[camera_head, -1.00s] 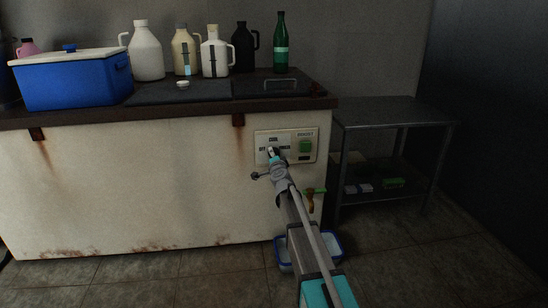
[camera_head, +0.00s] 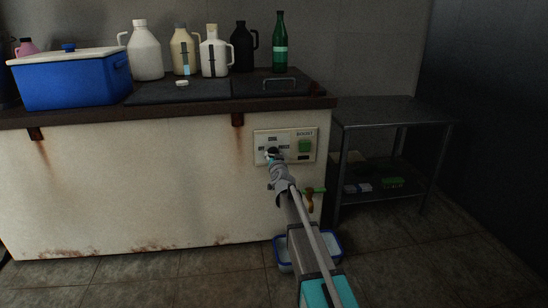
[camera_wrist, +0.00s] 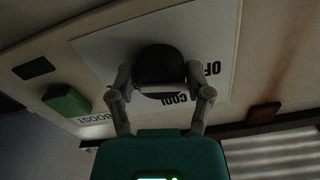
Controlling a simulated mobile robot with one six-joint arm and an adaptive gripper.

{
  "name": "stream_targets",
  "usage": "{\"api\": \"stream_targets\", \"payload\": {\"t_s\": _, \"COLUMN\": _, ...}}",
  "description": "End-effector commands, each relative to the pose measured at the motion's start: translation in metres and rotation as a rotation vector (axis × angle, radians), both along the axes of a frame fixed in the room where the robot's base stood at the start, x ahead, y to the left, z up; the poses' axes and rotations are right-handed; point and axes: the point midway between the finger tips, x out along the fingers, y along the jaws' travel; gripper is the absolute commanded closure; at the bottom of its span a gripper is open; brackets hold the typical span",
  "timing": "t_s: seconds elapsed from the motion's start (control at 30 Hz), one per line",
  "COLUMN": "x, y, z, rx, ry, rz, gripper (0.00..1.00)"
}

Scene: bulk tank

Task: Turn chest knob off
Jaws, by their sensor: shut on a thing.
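The chest (camera_head: 150,185) is a long cream, rust-stained body with a dark top. Its control panel (camera_head: 262,135) is at the upper right of its front. The black knob (camera_wrist: 162,66) fills the middle of the wrist view, with "OFF" and "COOL" lettering beside it, upside down there. My gripper (camera_wrist: 160,95) is shut on the knob, one finger on each side. In the head view, my gripper (camera_head: 272,156) covers much of the knob, so its pointing direction is hard to tell.
A green boost button (camera_head: 305,146) sits right of the knob. A metal side table (camera_head: 390,112) stands at the right. Bottles and a blue cooler (camera_head: 75,82) stand on top.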

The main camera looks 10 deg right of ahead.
Motion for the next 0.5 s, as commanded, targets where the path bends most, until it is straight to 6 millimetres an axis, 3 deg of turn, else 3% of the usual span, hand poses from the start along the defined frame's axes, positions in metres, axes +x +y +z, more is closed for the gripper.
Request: {"api": "stream_targets", "payload": {"t_s": 0.5, "x": 0.0025, "y": -0.0017, "z": 0.0003, "rx": -0.24, "ry": -0.002, "rz": -0.004, "gripper": 0.83}}
